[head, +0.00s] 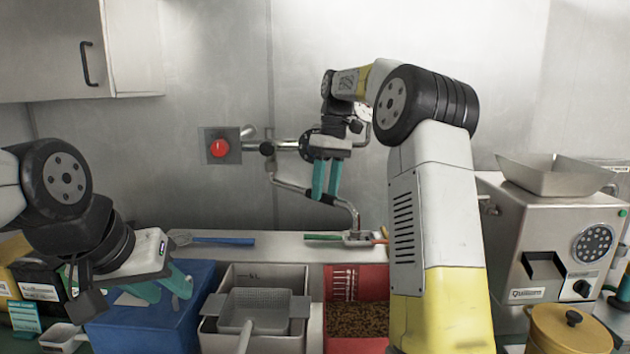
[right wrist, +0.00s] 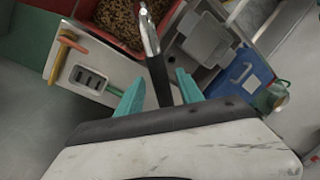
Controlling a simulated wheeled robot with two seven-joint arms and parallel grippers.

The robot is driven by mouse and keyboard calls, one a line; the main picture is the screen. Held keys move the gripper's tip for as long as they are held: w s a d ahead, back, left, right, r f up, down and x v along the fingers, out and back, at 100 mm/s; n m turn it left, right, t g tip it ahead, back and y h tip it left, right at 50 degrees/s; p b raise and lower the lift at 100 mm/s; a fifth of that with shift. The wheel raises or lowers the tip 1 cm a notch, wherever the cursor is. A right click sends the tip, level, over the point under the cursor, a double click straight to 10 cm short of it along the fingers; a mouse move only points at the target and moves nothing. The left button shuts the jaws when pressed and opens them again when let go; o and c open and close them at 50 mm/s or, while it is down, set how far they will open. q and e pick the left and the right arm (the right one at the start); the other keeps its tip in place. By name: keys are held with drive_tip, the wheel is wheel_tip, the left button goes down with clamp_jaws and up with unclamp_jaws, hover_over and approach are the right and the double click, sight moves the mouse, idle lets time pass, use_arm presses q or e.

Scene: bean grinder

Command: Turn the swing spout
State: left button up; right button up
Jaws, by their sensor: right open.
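The swing spout (head: 292,187) is a bent metal pipe with a black sleeve, hanging from the wall fitting and sloping down to the right. My right gripper (head: 325,192) is open, its teal fingers pointing down at the black sleeve. In the right wrist view the spout (right wrist: 149,35) and its black sleeve run between the spread fingers of the gripper (right wrist: 158,85); I cannot tell whether either finger touches it. My left gripper (head: 165,287) is at the lower left, away from the spout, with its teal fingers apart and nothing visible between them.
A red button (head: 218,147) is on the wall left of the spout. A grinder (head: 545,240) stands right. My right arm hides part of the counter.

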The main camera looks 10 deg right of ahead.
wheel_tip(320, 180, up, 7)
drive_tip(key=d, duration=0.1)
drive_tip(key=shift+w, duration=0.45)
drive_tip(key=shift+s+r, duration=0.1)
drive_tip(key=shift+r, duration=0.05)
drive_tip(key=s+a+r+m+t, duration=0.1)
drive_tip(key=s+r+m+t, duration=0.1)
drive_tip(key=s, duration=0.5)
drive_tip(key=s+a+f+m+t, duration=0.1)
drive_tip(key=s+f+m+t, duration=0.1)
drive_tip(key=s+f, duration=0.5)
drive_tip(key=s+a+f+m+t, duration=0.1)
drive_tip(key=s+f, duration=0.6)
drive_tip(key=s, duration=0.8)
drive_tip(key=m+t, duration=0.1)
drive_tip(key=t, duration=0.1)
drive_tip(key=shift+m+t, duration=0.3)
drive_tip(key=shift+m, duration=0.1)
drive_tip(key=shift+o, duration=0.3)
